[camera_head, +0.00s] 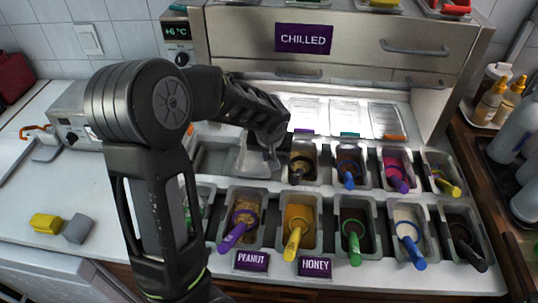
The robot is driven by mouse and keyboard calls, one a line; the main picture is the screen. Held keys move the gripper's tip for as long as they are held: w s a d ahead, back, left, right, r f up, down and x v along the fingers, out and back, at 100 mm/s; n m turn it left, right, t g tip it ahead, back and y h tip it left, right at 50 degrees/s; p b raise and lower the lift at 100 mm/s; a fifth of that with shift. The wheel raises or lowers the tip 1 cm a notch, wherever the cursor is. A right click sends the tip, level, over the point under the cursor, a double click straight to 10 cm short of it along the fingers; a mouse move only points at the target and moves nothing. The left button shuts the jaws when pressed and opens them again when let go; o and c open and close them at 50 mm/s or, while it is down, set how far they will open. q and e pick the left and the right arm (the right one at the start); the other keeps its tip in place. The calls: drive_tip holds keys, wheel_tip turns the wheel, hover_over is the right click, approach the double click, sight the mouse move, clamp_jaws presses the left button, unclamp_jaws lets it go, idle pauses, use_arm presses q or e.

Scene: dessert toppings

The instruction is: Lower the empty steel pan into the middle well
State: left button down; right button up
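A light, empty steel pan (253,160) is in the back row of the counter, left of the filled pans, and looks slightly tilted. My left gripper (269,156) reaches down from above to its right-hand rim, and its fingers look closed on that rim. The wrist hides part of the pan, and I cannot tell how deep it sits. An open, empty well (212,158) lies to its left. My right gripper is out of view.
Filled topping pans with coloured spoons stand close by on the right (303,163) and in the front row (298,220). The chilled cabinet (345,45) rises behind. Bottles (490,103) stand at right.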

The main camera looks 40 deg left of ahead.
use_arm(q)
drive_tip(key=shift+b, duration=0.35)
idle(0.6)
drive_tip(key=shift+f+b, duration=0.2)
drive_tip(key=shift+b, duration=0.1)
drive_tip(key=shift+f+b, duration=0.25)
drive_tip(key=shift+b, duration=0.05)
drive_tip(key=shift+f+b, duration=0.25)
drive_tip(key=shift+b, duration=0.1)
drive_tip(key=shift+b, duration=0.35)
idle(0.6)
idle(0.3)
drive_tip(key=c, duration=1.2)
unclamp_jaws()
